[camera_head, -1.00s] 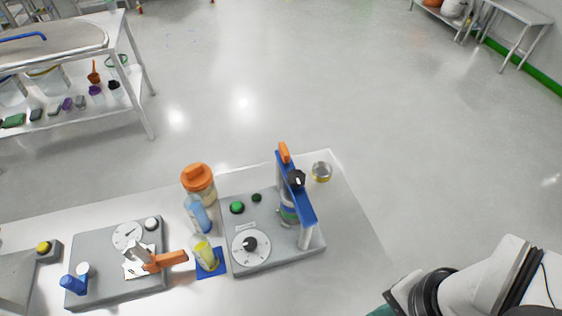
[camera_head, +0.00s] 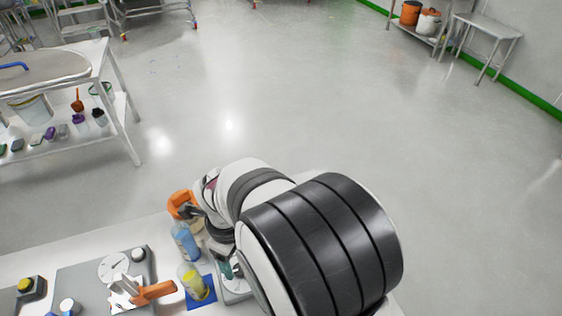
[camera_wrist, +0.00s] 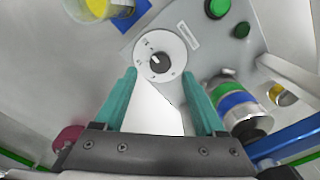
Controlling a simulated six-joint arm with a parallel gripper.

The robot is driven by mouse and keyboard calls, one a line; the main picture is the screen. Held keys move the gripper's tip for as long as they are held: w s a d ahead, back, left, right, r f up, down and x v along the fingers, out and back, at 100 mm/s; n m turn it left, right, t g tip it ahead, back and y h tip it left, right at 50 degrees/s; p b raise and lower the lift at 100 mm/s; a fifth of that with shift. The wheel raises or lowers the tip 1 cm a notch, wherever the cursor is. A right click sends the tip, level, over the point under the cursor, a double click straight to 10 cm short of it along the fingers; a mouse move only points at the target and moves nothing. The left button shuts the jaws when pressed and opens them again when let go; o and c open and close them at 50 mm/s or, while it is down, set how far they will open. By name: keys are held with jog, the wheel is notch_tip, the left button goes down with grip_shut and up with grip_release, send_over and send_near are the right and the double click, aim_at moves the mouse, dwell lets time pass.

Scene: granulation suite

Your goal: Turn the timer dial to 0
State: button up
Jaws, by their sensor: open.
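The timer dial shows in the wrist view as a white round face with a black knob (camera_wrist: 159,62) at its centre, on a grey panel (camera_wrist: 210,62). The knob carries a pale mark; the numbers on the face are too small to read. My gripper (camera_wrist: 160,78) has two green fingers, apart, with nothing between them. The fingertips reach to the lower left and lower right of the dial face, and the knob lies a little beyond them. In the head view my arm hides most of the dial; only a sliver of its face shows.
Green buttons (camera_wrist: 217,8) sit on the panel near the dial. A banded jar (camera_wrist: 238,103) and a blue bar (camera_wrist: 295,138) stand at right. A yellow-filled beaker (camera_head: 193,281) on a blue mat, a blue bottle (camera_head: 185,243) and an orange-handled device (camera_head: 150,293) stand left of my arm.

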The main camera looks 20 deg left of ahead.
aim_at(240, 269)
notch_tip(240, 269, down, 5)
jog(key=shift+r, duration=0.15)
jog(key=shift+c, duration=0.2)
grip_shut()
